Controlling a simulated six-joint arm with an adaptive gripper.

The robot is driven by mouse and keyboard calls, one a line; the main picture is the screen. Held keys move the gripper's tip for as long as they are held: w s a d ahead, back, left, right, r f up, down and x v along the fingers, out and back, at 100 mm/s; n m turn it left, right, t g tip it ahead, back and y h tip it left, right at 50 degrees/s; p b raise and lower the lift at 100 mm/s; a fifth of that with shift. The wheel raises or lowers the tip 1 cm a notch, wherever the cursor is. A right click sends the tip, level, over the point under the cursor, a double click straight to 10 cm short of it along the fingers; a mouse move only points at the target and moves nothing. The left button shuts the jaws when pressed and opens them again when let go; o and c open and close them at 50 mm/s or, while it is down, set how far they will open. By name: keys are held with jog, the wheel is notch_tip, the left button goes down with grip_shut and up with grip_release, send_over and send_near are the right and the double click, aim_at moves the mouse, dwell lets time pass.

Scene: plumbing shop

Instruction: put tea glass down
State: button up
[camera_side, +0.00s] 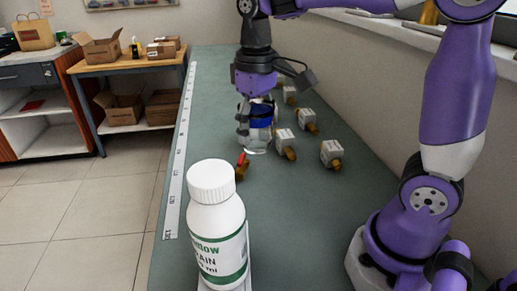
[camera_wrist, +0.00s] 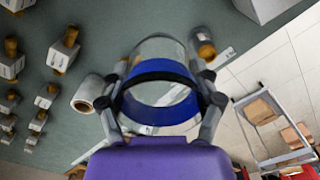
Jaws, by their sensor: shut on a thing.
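The tea glass (camera_wrist: 160,52) is a clear, round vessel with a blue and black band around it in the wrist view. My gripper (camera_wrist: 160,104) is shut on it, with one finger on each side of the band. In the side view my gripper (camera_side: 255,132) points down over the green bench, and the blue band of the glass (camera_side: 262,117) shows between the fingers. The fingers hide part of the glass. Its lower rim is close above or on the bench; I cannot tell whether it touches.
Several white boxes with brass fittings (camera_side: 332,153) stand right of my gripper. A red-handled brass part (camera_side: 242,166) lies close in front. A white drain-cleaner bottle (camera_side: 217,225) stands nearest the side camera. A white ruler strip (camera_side: 177,165) runs along the bench's left edge.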

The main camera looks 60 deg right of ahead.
jog(key=s+d+f, duration=0.2)
jog(key=s+f, duration=0.2)
jog(key=s, duration=0.3)
jog(key=shift+s+d+f, duration=0.25)
jog(key=shift+s, duration=0.15)
jog(key=d+f, duration=0.2)
jog(key=d, duration=0.1)
jog(key=d+f, duration=0.2)
jog(key=d, duration=0.2)
jog(key=s+d+f, duration=0.1)
jog(key=d+f, duration=0.1)
jog(key=d, duration=0.2)
jog(key=shift+d+f, duration=0.15)
jog(key=shift+f, duration=0.25)
jog(key=shift+d+f, duration=0.2)
jog(key=shift+f, duration=1.7)
jog(key=shift+f, duration=0.1)
jog(key=o, duration=1.1)
jog(key=shift+o, duration=0.2)
jog(key=shift+f, duration=0.1)
